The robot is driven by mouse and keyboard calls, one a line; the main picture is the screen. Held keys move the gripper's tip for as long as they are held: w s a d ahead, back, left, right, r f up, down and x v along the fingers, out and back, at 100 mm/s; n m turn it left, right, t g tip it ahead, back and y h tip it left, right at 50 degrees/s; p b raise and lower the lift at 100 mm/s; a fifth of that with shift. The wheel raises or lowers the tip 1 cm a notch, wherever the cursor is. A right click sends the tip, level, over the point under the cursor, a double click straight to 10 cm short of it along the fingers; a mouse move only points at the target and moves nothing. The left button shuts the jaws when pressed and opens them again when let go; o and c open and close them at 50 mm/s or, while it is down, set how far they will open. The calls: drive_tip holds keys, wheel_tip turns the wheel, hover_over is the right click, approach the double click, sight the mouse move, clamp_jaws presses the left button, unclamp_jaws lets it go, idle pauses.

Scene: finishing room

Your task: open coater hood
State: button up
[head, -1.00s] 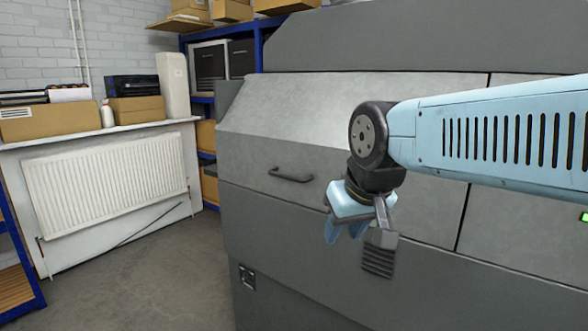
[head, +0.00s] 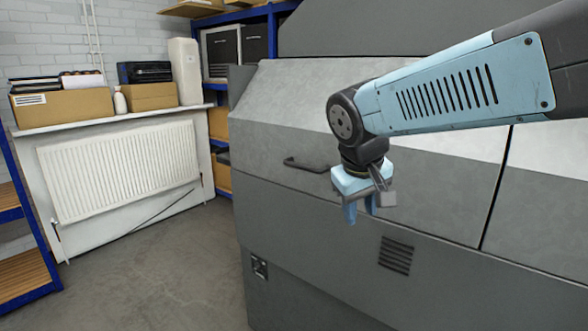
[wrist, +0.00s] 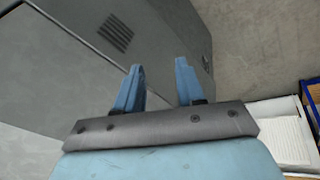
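The grey coater hood (head: 290,120) is the sloped, light-topped panel on the front of the big machine, and it sits closed in the head view. Its dark bar handle (head: 306,165) is on the lower left of the hood. My gripper (head: 360,215) is to the right of the handle and a little lower, pointing down in front of the machine, apart from the handle. In the wrist view its two blue fingers (wrist: 157,85) are spread with nothing between them. The handle does not show in the wrist view.
The machine's lower body (head: 330,250) has a vent (head: 396,255) below my gripper. A white radiator (head: 118,170) stands at the left wall under a shelf with boxes (head: 65,104). The floor (head: 165,270) between radiator and machine is clear. Blue shelving (head: 215,40) stands behind.

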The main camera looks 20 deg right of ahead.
drive_tip(key=w+n+g+h, duration=0.1)
drive_tip(key=w+h, duration=0.2)
drive_tip(key=w, duration=0.3)
drive_tip(key=n+t+h, duration=0.5)
drive_tip(key=t+h, duration=0.2)
approach(301, 168)
drive_tip(key=x, duration=1)
drive_tip(key=shift+w+d, duration=0.15)
drive_tip(key=shift+w, duration=0.3)
drive_tip(key=shift+c, duration=0.5)
clamp_jaws()
drive_tip(key=shift+f, duration=0.1)
